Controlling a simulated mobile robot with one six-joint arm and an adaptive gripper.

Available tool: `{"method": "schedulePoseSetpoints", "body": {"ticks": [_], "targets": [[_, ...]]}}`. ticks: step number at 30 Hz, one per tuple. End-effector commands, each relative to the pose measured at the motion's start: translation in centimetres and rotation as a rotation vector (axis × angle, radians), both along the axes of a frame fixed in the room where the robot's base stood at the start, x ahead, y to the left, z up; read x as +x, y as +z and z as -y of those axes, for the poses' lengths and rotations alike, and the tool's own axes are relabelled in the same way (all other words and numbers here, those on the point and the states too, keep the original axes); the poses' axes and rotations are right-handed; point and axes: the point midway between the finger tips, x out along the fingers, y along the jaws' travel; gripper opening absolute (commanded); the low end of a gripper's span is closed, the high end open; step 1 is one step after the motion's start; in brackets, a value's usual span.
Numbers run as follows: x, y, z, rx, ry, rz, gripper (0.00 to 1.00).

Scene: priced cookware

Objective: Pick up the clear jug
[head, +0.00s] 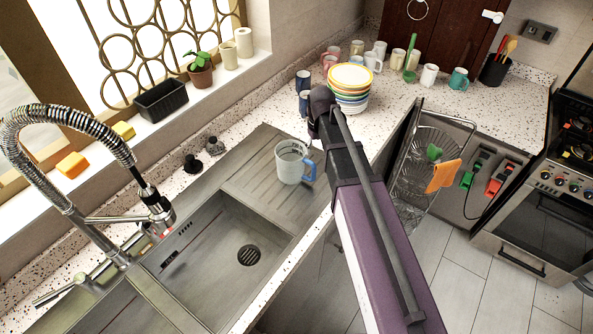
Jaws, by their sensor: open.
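The clear jug (289,162) stands upright on the ribbed drainboard of the steel sink (248,200). My gripper is open and apart from the jug, holding nothing that I can see. The fingers are small and dark, partly hidden by the wrist.
Several cups line the back counter.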

Motion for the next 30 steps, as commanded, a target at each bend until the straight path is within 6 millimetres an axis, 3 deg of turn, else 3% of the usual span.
{"method": "schedulePoseSetpoints", "body": {"ticks": [18,30], "targets": [[0.0,-5.0,-0.1,0.0,0.0,0.0,0.65],[0.0,-6.1,-0.1,0.0,0.0,0.0,0.65]]}}
